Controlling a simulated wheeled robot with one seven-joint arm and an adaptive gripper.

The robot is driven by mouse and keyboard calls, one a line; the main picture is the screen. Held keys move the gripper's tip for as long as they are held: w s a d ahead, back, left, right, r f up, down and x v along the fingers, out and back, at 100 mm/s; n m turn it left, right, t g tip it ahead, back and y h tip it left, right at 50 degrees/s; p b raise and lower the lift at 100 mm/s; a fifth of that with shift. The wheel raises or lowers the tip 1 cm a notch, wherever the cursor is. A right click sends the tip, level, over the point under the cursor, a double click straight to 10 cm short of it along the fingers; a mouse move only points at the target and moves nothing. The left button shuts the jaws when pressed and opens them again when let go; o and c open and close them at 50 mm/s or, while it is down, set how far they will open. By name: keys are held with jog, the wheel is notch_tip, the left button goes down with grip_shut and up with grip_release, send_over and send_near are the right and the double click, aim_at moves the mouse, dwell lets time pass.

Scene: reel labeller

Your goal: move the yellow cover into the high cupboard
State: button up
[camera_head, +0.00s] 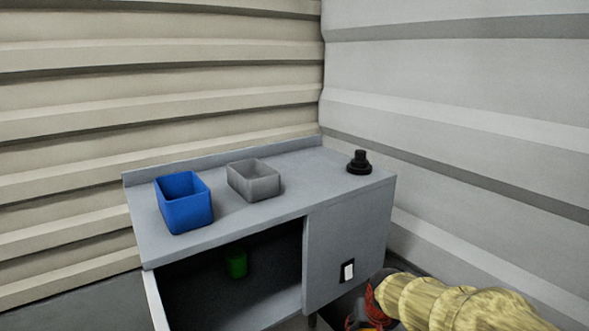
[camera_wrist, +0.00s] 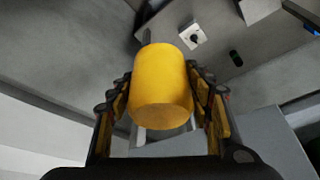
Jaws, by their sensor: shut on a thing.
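The yellow cover (camera_wrist: 162,88) is a smooth, rounded cylinder in the middle of the wrist view. My gripper (camera_wrist: 160,82) is shut on it, with one finger on each side. In the head view, my gripper is at the bottom right, partly cut off and partly hidden by my own arm, beside the lower right of the grey cabinet (camera_head: 345,225). I cannot pick out a separate high cupboard in either view.
On the cabinet top stand a blue bin (camera_head: 184,203), a grey bin (camera_head: 254,180) and a black stepped knob (camera_head: 358,162). A green object (camera_head: 236,264) sits inside the open front compartment. A white switch (camera_head: 348,271) is on the right panel. Ribbed walls stand behind.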

jog(key=x, duration=1.2)
jog(key=shift+n, duration=0.4)
jog(key=shift+d+f, duration=0.1)
jog(key=shift+f, duration=0.1)
